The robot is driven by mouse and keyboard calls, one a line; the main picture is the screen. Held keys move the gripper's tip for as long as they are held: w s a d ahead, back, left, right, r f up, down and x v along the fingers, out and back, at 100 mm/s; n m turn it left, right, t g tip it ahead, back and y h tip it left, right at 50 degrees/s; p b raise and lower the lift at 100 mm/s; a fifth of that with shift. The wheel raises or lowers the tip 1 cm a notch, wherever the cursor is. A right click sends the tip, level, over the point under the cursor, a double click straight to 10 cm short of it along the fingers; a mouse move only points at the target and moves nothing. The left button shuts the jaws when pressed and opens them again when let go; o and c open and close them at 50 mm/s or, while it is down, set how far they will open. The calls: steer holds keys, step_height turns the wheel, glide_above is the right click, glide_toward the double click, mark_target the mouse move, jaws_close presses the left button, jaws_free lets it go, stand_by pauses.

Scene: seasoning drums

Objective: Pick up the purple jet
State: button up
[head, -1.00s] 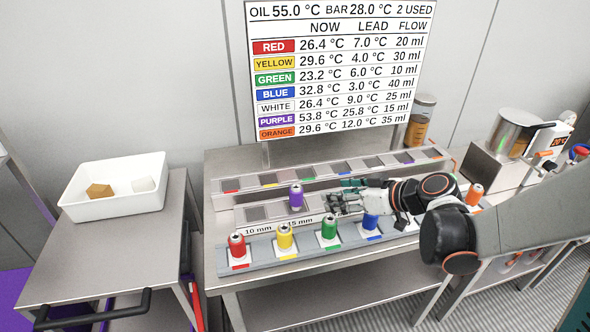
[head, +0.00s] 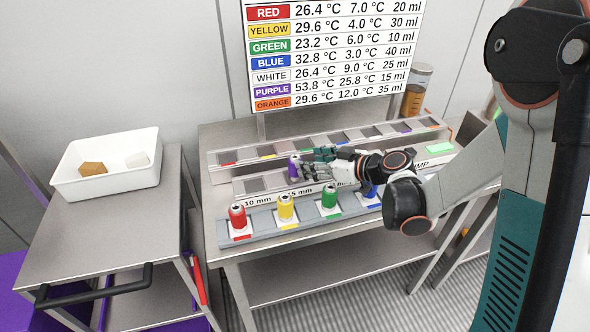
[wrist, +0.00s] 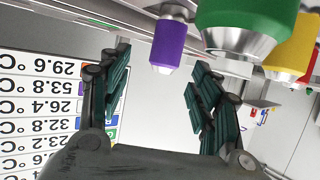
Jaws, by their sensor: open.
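The purple jet (head: 293,168) stands upright on the middle rail of the steel bench, partly covered by my gripper in the head view. My gripper (head: 306,162) reaches in from the right, with its fingers beside the jet. In the wrist view, my open gripper (wrist: 158,80) has one finger to either side of the purple jet (wrist: 168,44), whose narrow end shows between and slightly beyond the fingertips. There is clear space between each finger and the jet, and nothing is held.
The red (head: 238,220), yellow (head: 287,210), green (head: 329,201) and blue (head: 368,193) jets stand on the front rail, the blue one partly hidden by my arm. The green jet (wrist: 245,30) looms close in the wrist view. A sign board (head: 330,60) stands behind; a white bin (head: 105,190) sits left.

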mark_target(299, 158)
steer(key=b+x, duration=0.1)
steer(key=x, duration=0.1)
steer(key=b+x, duration=0.1)
steer(key=x, duration=0.1)
steer(key=shift+s+a+f, duration=0.1)
steer(key=shift+a, duration=0.35)
steer(key=shift+w+a+f, duration=0.1)
steer(key=shift+w+a, duration=0.1)
steer(key=shift+w, duration=0.05)
jaws_close()
